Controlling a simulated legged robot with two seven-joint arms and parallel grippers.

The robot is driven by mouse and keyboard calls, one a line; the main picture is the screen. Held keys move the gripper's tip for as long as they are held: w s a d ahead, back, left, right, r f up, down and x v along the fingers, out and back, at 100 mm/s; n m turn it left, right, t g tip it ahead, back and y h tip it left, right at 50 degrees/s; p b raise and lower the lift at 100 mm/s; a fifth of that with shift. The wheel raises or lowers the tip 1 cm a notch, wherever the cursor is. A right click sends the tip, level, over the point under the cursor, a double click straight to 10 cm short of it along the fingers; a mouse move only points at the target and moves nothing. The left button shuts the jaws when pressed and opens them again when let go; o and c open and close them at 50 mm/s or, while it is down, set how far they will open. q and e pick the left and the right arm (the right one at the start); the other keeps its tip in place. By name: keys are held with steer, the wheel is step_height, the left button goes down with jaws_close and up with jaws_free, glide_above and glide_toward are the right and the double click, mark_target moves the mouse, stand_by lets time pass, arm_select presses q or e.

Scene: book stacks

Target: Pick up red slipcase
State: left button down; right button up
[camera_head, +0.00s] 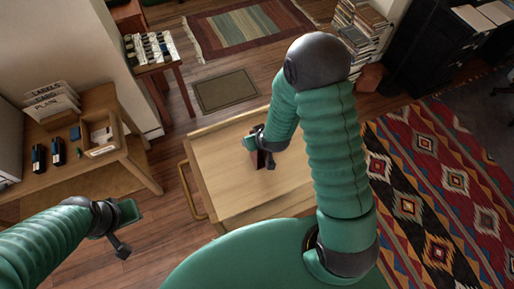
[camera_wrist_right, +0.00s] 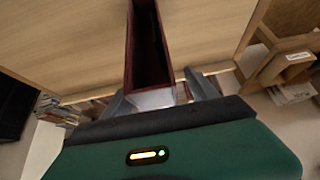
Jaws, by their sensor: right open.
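The red slipcase (camera_wrist_right: 146,48) is a dark red, open-sided box standing out from the pale wood surface in the right wrist view. Its near end lies between the two grey fingers of my right gripper (camera_wrist_right: 160,93), which are spread apart with it between them. In the head view my right gripper (camera_head: 264,160) is low over the wooden cart top (camera_head: 225,165), and a small dark red part of the slipcase (camera_head: 259,158) shows beside it, mostly hidden. My left gripper (camera_head: 122,232) is over the floor at the lower left, holding nothing visible; its finger gap is unclear.
The cart has a brass handle (camera_head: 188,190) on its left side. A wooden desk (camera_head: 130,150) with a tray (camera_head: 102,137) and dark bottle-like items stands at the left. A small side table (camera_head: 158,66) and book stacks (camera_head: 360,30) are farther back. Most of the cart top is bare.

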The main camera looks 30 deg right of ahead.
steer(key=shift+d, duration=0.3)
steer(key=shift+c, duration=1)
steer(key=shift+s, duration=0.1)
steer(key=c, duration=0.5)
steer(key=shift+a, duration=0.25)
jaws_close()
steer(key=shift+d, duration=0.1)
